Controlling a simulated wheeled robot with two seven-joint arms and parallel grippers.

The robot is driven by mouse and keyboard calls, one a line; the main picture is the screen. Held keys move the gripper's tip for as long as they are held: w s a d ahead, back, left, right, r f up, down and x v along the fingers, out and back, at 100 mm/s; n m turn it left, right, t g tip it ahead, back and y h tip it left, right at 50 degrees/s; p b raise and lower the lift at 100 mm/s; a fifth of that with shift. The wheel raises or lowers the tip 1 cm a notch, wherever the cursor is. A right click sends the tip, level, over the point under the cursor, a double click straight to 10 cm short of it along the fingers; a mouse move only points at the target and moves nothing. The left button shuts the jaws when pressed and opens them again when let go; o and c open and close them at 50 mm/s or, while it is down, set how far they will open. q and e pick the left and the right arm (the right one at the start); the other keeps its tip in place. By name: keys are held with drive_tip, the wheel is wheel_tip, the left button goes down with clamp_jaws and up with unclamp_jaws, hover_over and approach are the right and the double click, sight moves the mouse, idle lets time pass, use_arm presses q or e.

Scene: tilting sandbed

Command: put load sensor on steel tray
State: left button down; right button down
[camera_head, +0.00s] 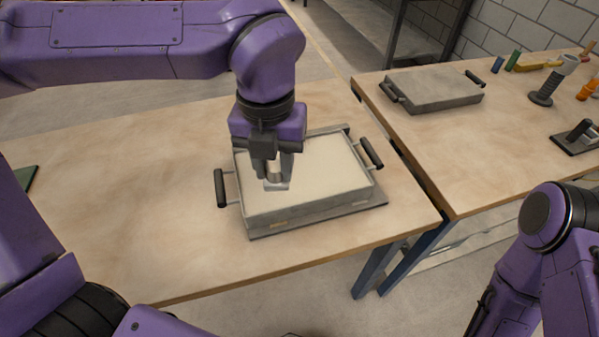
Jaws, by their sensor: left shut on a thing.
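My left gripper (274,165) is shut on the load sensor (275,176), a small silvery cylinder with a pale square base. It holds the sensor upright over the sand-filled metal box, near its left side. I cannot tell whether the sensor's base touches the sand. A grey steel tray (432,92) with black handles lies on the right table. Only links of my right arm show at the lower right; its gripper is out of view.
The sand-filled box (317,201) has black side handles and stands on a dark plate on the left table (130,220). A narrow gap parts the two tables. On the right table (470,150) are a dark stand (546,88), a dark block (577,138) and coloured tools.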

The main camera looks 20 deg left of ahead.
use_arm(q)
drive_tip(key=shift+s+r+n, duration=0.15)
drive_tip(key=shift+s+n, duration=0.5)
drive_tip(key=shift+n, duration=0.55)
drive_tip(key=w+a+f+p, duration=0.2)
drive_tip(key=w+f+p, duration=0.15)
drive_tip(key=w, duration=0.55)
approach(300, 174)
drive_tip(key=a, duration=0.1)
drive_tip(key=a+f, duration=0.2)
drive_tip(key=shift+s+f, duration=0.15)
drive_tip(key=shift+s, duration=0.1)
wheel_tip(300, 174, down, 2)
drive_tip(key=shift+f+p, duration=0.25)
drive_tip(key=shift+p, duration=0.05)
drive_tip(key=shift+f, duration=0.1)
drive_tip(key=shift+f, duration=0.1)
drive_tip(key=c, duration=0.8)
unclamp_jaws()
